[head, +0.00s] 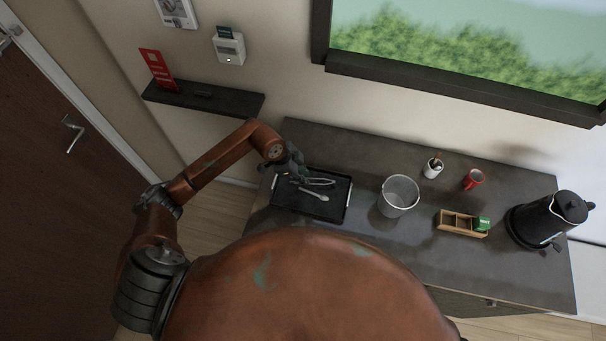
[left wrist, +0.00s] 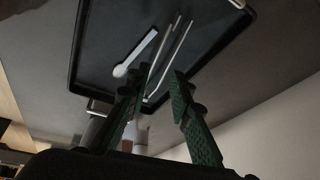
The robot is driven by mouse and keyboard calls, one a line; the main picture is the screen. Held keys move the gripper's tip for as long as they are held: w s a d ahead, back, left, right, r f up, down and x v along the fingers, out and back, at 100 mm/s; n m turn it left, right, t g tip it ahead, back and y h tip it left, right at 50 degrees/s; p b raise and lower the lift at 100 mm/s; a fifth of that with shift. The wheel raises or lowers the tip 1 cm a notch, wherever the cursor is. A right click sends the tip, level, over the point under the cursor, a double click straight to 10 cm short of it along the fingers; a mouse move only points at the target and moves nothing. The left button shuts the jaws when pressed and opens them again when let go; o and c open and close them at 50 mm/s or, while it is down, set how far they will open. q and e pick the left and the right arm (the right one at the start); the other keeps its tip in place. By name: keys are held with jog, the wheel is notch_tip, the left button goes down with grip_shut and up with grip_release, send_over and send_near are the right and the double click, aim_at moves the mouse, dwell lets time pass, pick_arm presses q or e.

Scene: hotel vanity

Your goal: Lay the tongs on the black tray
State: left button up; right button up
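The black tray (head: 284,203) lies on the left end of the dark counter; its flat floor and rim also show in the left wrist view (left wrist: 105,40). The metal tongs (head: 320,182) appear to lie on the tray, with their two arms spread; they also show in the left wrist view (left wrist: 181,48). A pale spoon-like utensil (head: 313,194) lies beside them on the tray. My left gripper (head: 297,167) is at the tray's back left, close to the tongs. In the left wrist view its fingers (left wrist: 160,73) are apart, with no grip on the tongs visible. My right gripper is not in view.
A metal bucket (head: 399,194) stands right of the tray. Further right are a white cup (head: 432,168), a red mug (head: 473,179), a wooden box (head: 454,222) and a black kettle (head: 543,220). A dark wall shelf (head: 215,98) is left of the counter.

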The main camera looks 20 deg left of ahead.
pick_arm(q)
jog(key=shift+r, duration=0.1)
jog(key=b+v, duration=0.1)
jog(key=v, duration=1.1)
jog(key=shift+r, duration=0.1)
